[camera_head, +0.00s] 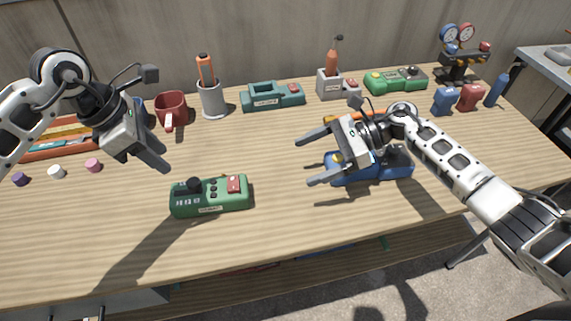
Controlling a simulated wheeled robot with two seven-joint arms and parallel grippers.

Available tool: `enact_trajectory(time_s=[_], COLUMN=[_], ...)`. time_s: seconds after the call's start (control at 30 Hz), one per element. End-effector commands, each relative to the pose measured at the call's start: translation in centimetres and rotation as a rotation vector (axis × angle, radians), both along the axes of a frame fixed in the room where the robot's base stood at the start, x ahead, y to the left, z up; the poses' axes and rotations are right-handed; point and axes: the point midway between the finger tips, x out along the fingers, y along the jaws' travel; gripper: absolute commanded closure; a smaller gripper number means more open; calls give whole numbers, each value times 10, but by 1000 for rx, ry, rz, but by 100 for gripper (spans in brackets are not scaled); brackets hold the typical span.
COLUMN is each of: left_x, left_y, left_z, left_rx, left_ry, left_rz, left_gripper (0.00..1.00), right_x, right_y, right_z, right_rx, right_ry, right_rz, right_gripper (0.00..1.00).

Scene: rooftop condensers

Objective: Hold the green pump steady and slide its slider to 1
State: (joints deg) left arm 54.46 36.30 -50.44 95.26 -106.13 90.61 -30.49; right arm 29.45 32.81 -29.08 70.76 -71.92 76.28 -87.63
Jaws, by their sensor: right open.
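A green device (209,196), which fits the green pump, lies on the front middle of the table. Its top carries a black knob-like part at left, small dark buttons and a red square part at right; its labels are too small to read. My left gripper (158,145) hangs above and left of it, apart from it, with its fingers appearing spread and empty. My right gripper (306,161) is open and empty to the right of the device, fingers pointing left toward it. The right gripper and forearm partly cover a blue device (370,168).
Small caps (56,172) and an orange tray (60,150) lie left. The table's front strip is clear.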

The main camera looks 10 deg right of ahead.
Motion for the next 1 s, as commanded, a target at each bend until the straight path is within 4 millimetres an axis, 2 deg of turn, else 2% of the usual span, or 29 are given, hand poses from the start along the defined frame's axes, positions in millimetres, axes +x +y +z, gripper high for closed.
enact_trajectory(time_s=[0.17, 0.7, 1.0], left_x=[0, 0, 0], left_y=[0, 0, 0], left_z=[0, 0, 0], left_rx=[0, 0, 0], left_ry=[0, 0, 0], left_rz=[0, 0, 0], left_gripper=[64, 64, 64], right_x=[0, 3, 5], right_y=[11, 106, 141], right_z=[-5, -43, -58], right_rx=[3, 6, 4], right_ry=[1, 4, 2], right_rz=[1, -3, -4], right_gripper=[11, 11, 11])
